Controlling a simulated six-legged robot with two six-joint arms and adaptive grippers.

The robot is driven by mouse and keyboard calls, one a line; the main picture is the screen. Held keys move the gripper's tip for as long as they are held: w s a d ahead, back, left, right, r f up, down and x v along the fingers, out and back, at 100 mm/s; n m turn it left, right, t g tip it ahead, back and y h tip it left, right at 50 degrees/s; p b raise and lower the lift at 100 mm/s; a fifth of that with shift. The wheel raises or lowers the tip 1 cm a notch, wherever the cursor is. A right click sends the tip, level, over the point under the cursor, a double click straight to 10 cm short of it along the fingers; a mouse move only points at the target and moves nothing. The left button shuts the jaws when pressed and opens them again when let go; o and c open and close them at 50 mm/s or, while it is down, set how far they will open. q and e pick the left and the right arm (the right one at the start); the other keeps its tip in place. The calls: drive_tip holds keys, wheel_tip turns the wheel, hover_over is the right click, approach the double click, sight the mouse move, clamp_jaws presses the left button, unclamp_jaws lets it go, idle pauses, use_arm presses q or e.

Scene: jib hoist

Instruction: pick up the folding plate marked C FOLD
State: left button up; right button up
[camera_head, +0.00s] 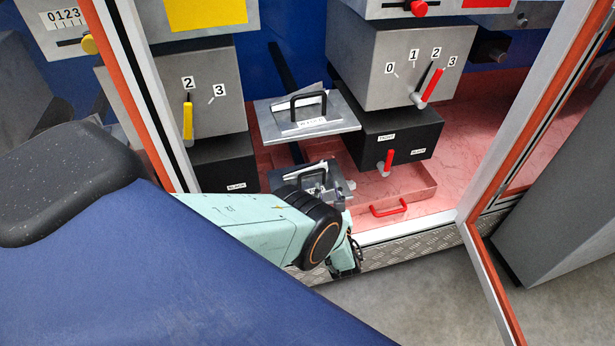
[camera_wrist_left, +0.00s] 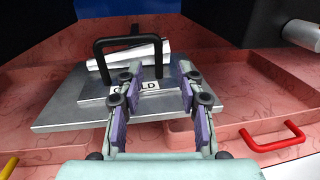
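The C FOLD plate (camera_wrist_left: 72,112) is a flat grey metal plate with a black upright handle (camera_wrist_left: 133,43) and a white label reading C and LD, its middle letters hidden. In the head view the plate (camera_head: 342,178) is low in the cabinet, partly hidden by my left arm. My left gripper (camera_wrist_left: 159,72) is open. Its fingers are spread in front of the label and lower handle, with nothing visibly gripped; exact depth is unclear. My right gripper is not in view.
A similar handled plate (camera_head: 343,122) sits directly above. A grey box with a red lever (camera_head: 432,86) and a black box (camera_head: 407,148) stand to the right. A red handle (camera_head: 388,208) is on the pink tray's front. The open door frame (camera_head: 490,180) bounds the right side.

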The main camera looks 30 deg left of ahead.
sight(325, 176)
use_arm(q)
drive_tip(key=b+x, duration=0.1)
drive_tip(key=x, duration=0.3)
drive_tip(key=shift+w+a+b, duration=0.15)
drive_tip(key=shift+a+b, duration=0.1)
drive_tip(key=shift+b, duration=0.05)
drive_tip(key=shift+r, duration=0.25)
drive_tip(key=shift+c, duration=0.3)
drive_tip(key=shift+f, duration=0.1)
drive_tip(key=c, duration=0.4)
clamp_jaws()
